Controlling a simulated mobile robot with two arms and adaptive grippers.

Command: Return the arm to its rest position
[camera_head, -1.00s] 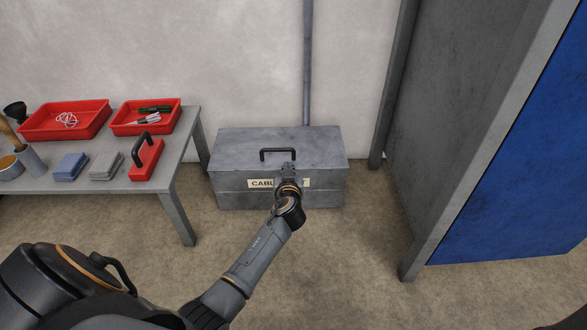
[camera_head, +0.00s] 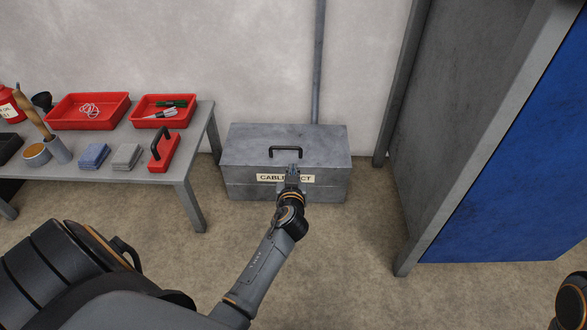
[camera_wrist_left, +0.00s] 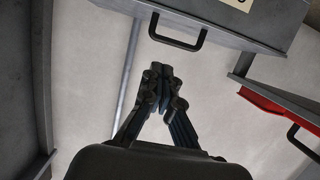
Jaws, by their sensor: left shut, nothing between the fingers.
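My left arm reaches in from the lower left of the head view. Its gripper (camera_head: 294,171) is in front of the grey metal box (camera_head: 240,150), over the box's label and below its black handle (camera_head: 285,152). In the left wrist view the two fingers (camera_wrist_left: 160,72) are together and empty. The box handle (camera_wrist_left: 177,43) shows above the fingertips there, apart from them. My right gripper is not in view; a dark rounded part at the lower right edge of the head view is mine.
A grey table (camera_head: 187,155) on the left carries two red trays (camera_head: 88,124), a red block with a black handle (camera_head: 164,152), folded cloths (camera_head: 125,157) and a brush in a cup. A blue-panelled grey cabinet (camera_head: 500,180) stands at right. Floor between is clear.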

